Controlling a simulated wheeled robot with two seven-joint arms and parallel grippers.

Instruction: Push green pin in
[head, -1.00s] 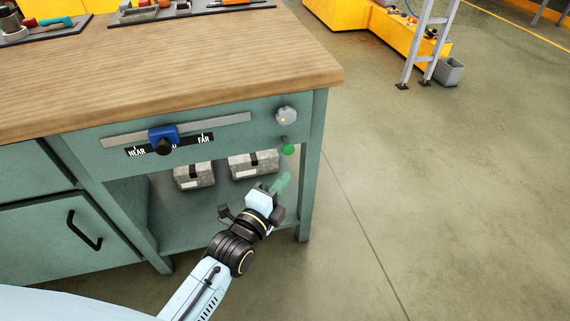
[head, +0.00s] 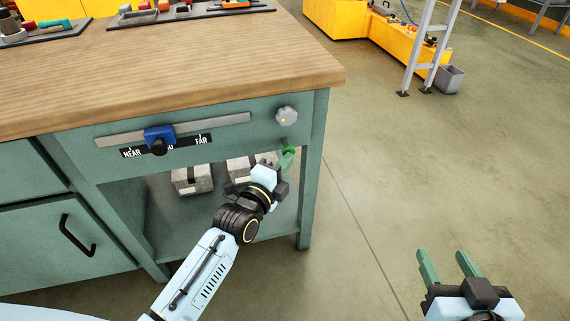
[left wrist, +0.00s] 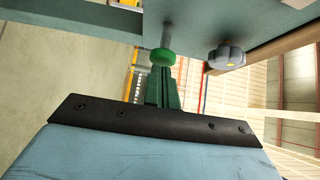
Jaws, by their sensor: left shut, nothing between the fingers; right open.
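The green pin (left wrist: 162,57) is a round green knob on a grey shaft under the bench's front panel, in the left wrist view. In the head view the green pin (head: 290,149) is mostly covered by my left gripper. My left gripper (head: 286,158) is shut and empty, its green fingertips right at the pin's head; I cannot tell whether they touch. Its fingers also show in the left wrist view (left wrist: 161,76). My right gripper (head: 443,256) is open and empty over the floor at lower right.
A grey knob (head: 286,116) is just above the pin. A blue slider (head: 160,137) sits on a rail with a NEAR–FAR scale. Grey boxes (head: 192,180) stand on the lower shelf (head: 190,225).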

